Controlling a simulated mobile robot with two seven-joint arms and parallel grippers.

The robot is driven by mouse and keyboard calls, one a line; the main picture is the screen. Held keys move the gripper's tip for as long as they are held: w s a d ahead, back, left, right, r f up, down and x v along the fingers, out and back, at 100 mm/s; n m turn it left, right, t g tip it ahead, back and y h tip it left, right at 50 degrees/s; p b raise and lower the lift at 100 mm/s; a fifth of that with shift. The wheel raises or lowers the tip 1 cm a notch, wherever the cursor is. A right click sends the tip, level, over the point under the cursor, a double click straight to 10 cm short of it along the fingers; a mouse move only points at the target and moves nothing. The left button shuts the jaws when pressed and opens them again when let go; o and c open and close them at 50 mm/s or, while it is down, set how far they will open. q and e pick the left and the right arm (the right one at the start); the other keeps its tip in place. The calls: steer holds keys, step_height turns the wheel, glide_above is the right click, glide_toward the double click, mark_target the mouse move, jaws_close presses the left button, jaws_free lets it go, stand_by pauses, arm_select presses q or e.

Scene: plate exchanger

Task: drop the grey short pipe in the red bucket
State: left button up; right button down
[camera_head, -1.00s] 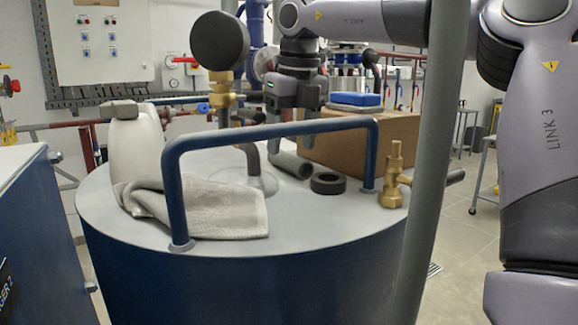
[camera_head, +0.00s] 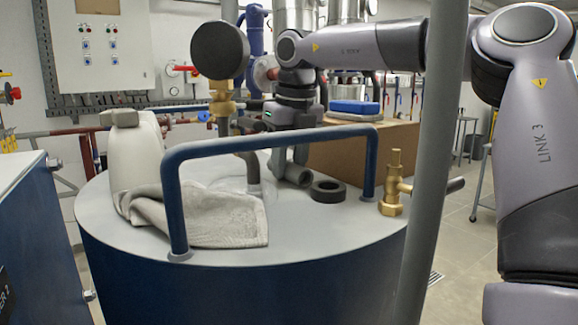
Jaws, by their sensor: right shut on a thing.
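The grey short pipe (camera_head: 297,175) lies on the round grey tank top (camera_head: 320,215), behind the blue handrail. My right gripper (camera_head: 288,157) points down at it from above, with its fingers around the pipe's far part. It is shut on the pipe, and the fingers hide part of it. The pipe still appears to rest on the tank top. I do not see the red bucket in this view. My left gripper is not in view.
A black ring (camera_head: 328,191) lies just right of the pipe. The blue handrail (camera_head: 270,142) arches in front. A grey cloth (camera_head: 205,217), a white jug (camera_head: 135,160) and a brass valve (camera_head: 394,187) stand around. A cardboard box (camera_head: 365,150) is behind. A grey post (camera_head: 436,150) crosses the right side.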

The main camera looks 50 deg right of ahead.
step_height(320, 180, up, 10)
steer(key=p, duration=0.2)
step_height(320, 180, up, 10)
steer(key=p, duration=0.6)
glide_above(289, 162)
steer(key=shift+f, duration=0.1)
